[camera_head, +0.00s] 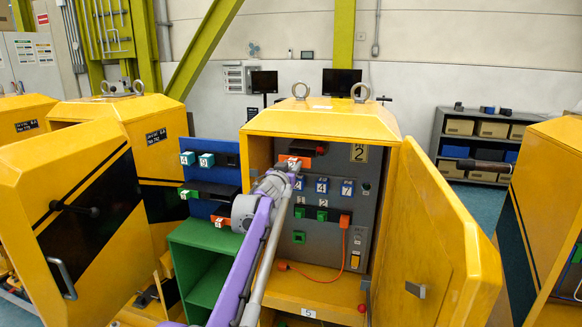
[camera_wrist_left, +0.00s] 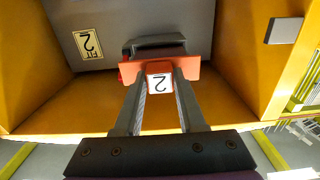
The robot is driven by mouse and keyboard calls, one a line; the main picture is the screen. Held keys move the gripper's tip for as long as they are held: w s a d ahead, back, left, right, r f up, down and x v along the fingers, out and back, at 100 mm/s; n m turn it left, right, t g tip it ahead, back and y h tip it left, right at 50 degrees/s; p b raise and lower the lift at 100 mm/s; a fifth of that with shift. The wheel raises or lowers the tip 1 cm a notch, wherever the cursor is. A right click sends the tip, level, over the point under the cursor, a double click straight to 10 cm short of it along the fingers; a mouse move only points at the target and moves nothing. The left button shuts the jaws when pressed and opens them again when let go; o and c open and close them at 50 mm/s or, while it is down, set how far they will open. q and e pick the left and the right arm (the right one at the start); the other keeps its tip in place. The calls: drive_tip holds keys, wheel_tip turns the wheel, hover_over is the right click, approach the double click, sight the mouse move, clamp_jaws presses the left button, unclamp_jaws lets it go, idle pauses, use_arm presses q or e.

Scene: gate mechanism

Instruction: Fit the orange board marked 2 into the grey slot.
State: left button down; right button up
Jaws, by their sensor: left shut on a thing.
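The orange board marked 2 shows in the wrist view (camera_wrist_left: 190,70), with a white 2 label on its red-orange grip block. My left gripper (camera_wrist_left: 160,84) is shut on that block, one finger on each side. The board lies right at the dark grey slot housing (camera_wrist_left: 155,42) on the grey panel; I cannot tell how far it is inside. In the head view the board (camera_head: 290,159) is at the upper left of the panel, partly hidden by my left gripper (camera_head: 287,169). A "FIT 2" label (camera_wrist_left: 88,43) is beside the housing. My right gripper is out of view.
The yellow cabinet (camera_head: 328,121) stands open, its door (camera_head: 428,240) swung to the right. Its grey panel holds blue numbered blocks (camera_head: 322,185), green blocks and an orange plug (camera_head: 345,221) with a cable. A blue rack (camera_head: 208,150) and green shelf (camera_head: 204,236) stand left.

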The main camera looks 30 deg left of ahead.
sight(299, 154)
use_arm(q)
drive_tip(key=shift+x, duration=1.1)
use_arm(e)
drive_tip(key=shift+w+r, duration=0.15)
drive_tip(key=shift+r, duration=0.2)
use_arm(q)
drive_tip(key=shift+p+x, duration=0.9)
drive_tip(key=shift+x, duration=2.05)
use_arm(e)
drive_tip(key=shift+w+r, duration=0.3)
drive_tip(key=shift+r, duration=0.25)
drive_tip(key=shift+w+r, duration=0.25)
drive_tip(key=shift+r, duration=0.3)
use_arm(q)
drive_tip(key=shift+w, duration=0.35)
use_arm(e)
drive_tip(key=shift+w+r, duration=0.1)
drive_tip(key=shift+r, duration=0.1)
use_arm(q)
drive_tip(key=shift+s+f, duration=0.1)
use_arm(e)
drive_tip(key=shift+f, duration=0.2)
use_arm(q)
drive_tip(key=shift+s, duration=0.15)
drive_tip(key=shift+w, duration=0.25)
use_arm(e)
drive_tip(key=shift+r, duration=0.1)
use_arm(q)
drive_tip(key=shift+s, duration=0.2)
drive_tip(key=shift+w, duration=0.2)
